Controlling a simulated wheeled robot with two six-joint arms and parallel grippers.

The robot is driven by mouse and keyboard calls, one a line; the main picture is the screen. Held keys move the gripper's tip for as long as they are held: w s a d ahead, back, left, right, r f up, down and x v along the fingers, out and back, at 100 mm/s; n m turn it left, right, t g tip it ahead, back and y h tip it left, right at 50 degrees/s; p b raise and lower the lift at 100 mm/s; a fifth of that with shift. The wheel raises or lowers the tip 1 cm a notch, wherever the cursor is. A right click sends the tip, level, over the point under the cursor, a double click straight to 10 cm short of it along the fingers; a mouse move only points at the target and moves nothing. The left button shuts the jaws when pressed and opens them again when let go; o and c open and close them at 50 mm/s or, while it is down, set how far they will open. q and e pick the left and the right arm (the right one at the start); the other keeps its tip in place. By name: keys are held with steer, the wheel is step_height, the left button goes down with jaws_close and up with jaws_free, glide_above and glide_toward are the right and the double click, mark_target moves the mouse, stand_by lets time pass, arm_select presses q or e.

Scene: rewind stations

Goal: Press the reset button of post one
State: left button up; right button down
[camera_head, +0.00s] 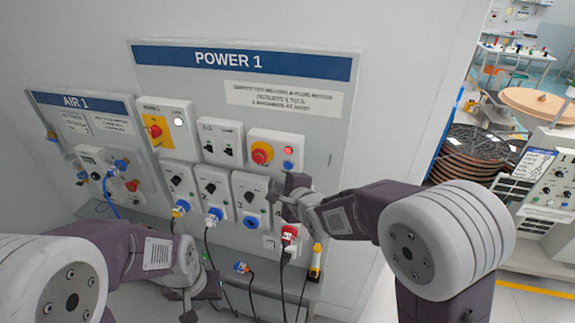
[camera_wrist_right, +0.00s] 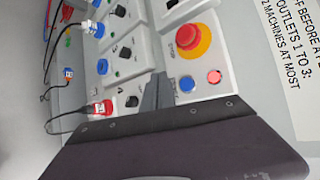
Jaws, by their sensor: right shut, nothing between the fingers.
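The POWER 1 panel (camera_head: 160,60) carries a white stop box (camera_head: 270,139) with a red mushroom button on a yellow ring (camera_head: 262,153), a lit red lamp (camera_head: 288,150) and a small blue button (camera_head: 287,165). In the right wrist view, the blue button (camera_wrist_right: 187,84) lies beside the red lamp (camera_wrist_right: 214,77), below the mushroom button (camera_wrist_right: 189,37). My right gripper (camera_head: 285,187) is shut and empty, just below the blue button. Its grey fingertips (camera_wrist_right: 157,92) show left of the button; contact cannot be told. My left gripper (camera_head: 198,295) is low at the front; its opening is unclear.
Outlet boxes with switches (camera_head: 213,190) sit left of my right gripper, with plugs and hanging cables. A red plug (camera_head: 289,234) is below it. The AIR 1 panel (camera_head: 95,125) is at left. Coiled cable (camera_head: 470,155) and a grey machine (camera_head: 545,185) stand at right.

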mark_target(288, 166)
steer(key=w, duration=0.1)
steer(key=w+d+p, duration=0.1)
steer(key=w, duration=0.2)
steer(key=shift+w+d, duration=0.25)
steer(key=shift+w, duration=0.05)
steer(key=shift+s, duration=0.1)
stand_by(1.7)
steer(key=shift+w+d+p, duration=0.15)
steer(key=shift+w+p, duration=0.3)
